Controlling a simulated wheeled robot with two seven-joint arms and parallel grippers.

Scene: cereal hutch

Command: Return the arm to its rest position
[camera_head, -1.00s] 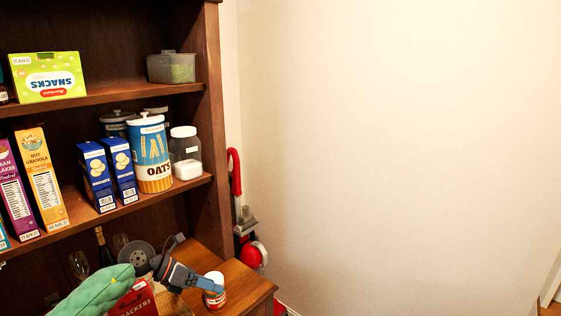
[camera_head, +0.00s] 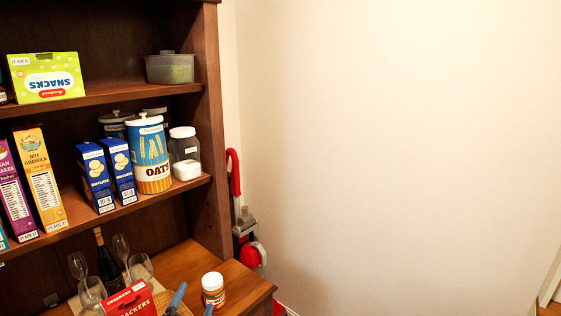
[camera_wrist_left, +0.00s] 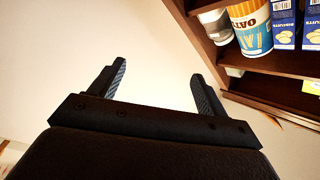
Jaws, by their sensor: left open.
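My left gripper (camera_head: 193,303) shows only by its fingertips at the bottom edge of the head view, between the red crackers box (camera_head: 134,300) and the white-lidded jar (camera_head: 213,289). Its fingers are apart with nothing between them. In the left wrist view the gripper (camera_wrist_left: 158,82) is open and empty against the pale wall, with the shelves upside down at upper right. The rest of the left arm is out of the head view. My right gripper is not in view.
The brown hutch (camera_head: 210,110) fills the left, holding cereal boxes, blue biscuit boxes and an oats canister (camera_head: 149,155). Wine glasses and a dark bottle (camera_head: 106,262) stand on its counter. A red vacuum cleaner (camera_head: 247,235) stands beside it. The right side shows bare wall.

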